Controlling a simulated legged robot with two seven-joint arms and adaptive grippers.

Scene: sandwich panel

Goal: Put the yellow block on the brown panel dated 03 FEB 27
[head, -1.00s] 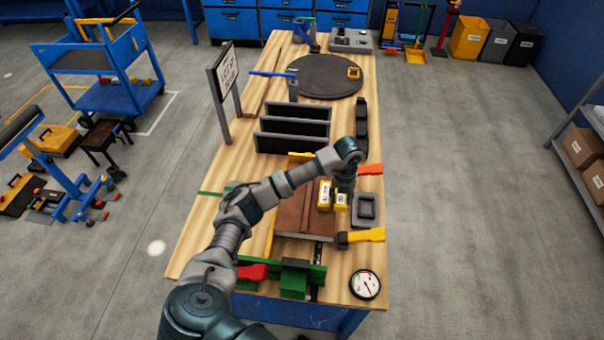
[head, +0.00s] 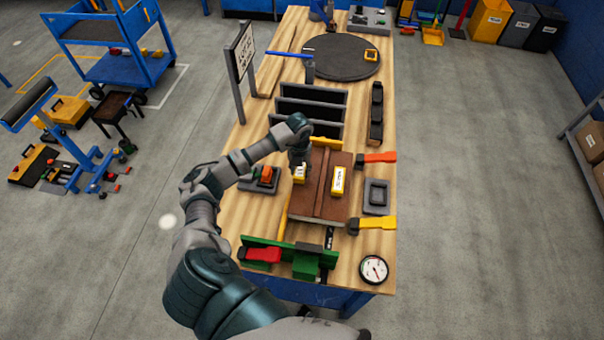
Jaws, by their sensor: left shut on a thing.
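A brown panel (head: 336,205) with a dark seam along its length lies on the workbench. One yellow block (head: 338,181) with a white label rests on the part right of the seam. My left gripper (head: 299,165) points down and is shut on another yellow block (head: 299,175), by the left edge of the panel. The gripper partly hides this block, and I cannot tell whether it touches the surface below. The label writing is too small to read, and I make out no date on the panel. My right gripper is out of view.
A black slotted rack (head: 310,110) stands behind the panel. A grey tray (head: 377,197) and clamps with orange (head: 377,158) and yellow (head: 377,222) handles lie to the right. A green fixture (head: 290,258) is in front. A small pad with an orange piece (head: 265,176) lies left.

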